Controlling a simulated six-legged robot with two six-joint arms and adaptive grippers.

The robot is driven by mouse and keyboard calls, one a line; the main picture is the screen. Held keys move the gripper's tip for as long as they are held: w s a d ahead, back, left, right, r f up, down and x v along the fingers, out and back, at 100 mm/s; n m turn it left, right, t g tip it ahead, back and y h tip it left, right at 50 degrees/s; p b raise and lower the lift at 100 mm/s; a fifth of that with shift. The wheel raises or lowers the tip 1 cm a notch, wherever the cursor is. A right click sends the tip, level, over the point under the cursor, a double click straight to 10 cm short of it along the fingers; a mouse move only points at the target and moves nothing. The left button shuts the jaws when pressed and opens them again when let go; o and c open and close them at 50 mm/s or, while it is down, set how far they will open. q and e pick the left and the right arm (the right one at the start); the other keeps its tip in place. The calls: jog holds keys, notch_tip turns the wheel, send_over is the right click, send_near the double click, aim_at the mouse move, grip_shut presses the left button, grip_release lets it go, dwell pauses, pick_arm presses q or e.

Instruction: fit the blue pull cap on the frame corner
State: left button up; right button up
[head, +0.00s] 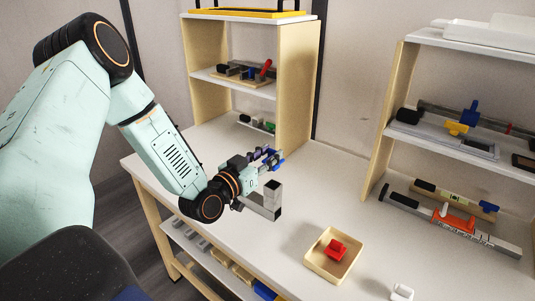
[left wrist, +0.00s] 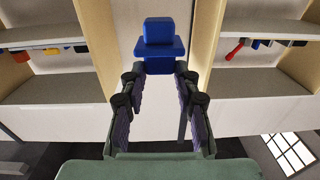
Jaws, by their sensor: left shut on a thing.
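My left gripper (head: 270,158) is shut on the blue pull cap (head: 277,165). In the left wrist view the blue cap (left wrist: 158,48) sits at the tips of the two fingers (left wrist: 158,75), with its wide flange and narrower block showing. A grey metal frame corner (head: 275,198) stands on the white table, with a short upright square post and a low bar running left. In the head view the cap appears just above the post's top, with a small gap. The fingers partly hide the cap. My right gripper is not in view.
A beige tray (head: 318,262) with a red part (head: 337,249) lies front right, beside a small white part (head: 402,292). Shelves (head: 235,82) with tools stand behind. Bars and an orange slider (head: 455,219) lie at the right. The table's middle (head: 325,190) is clear.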

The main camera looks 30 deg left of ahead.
aim_at(271, 169)
pick_arm(q)
jog(key=shift+w+d+f+b, duration=0.15)
jog(key=shift+f+b, duration=0.25)
jog(key=shift+f, duration=0.25)
notch_tip(271, 169, down, 4)
jog(key=b, duration=0.3)
jog(key=shift+r, duration=0.25)
jog(key=shift+f+b, duration=1.05)
jog(key=shift+f, duration=0.25)
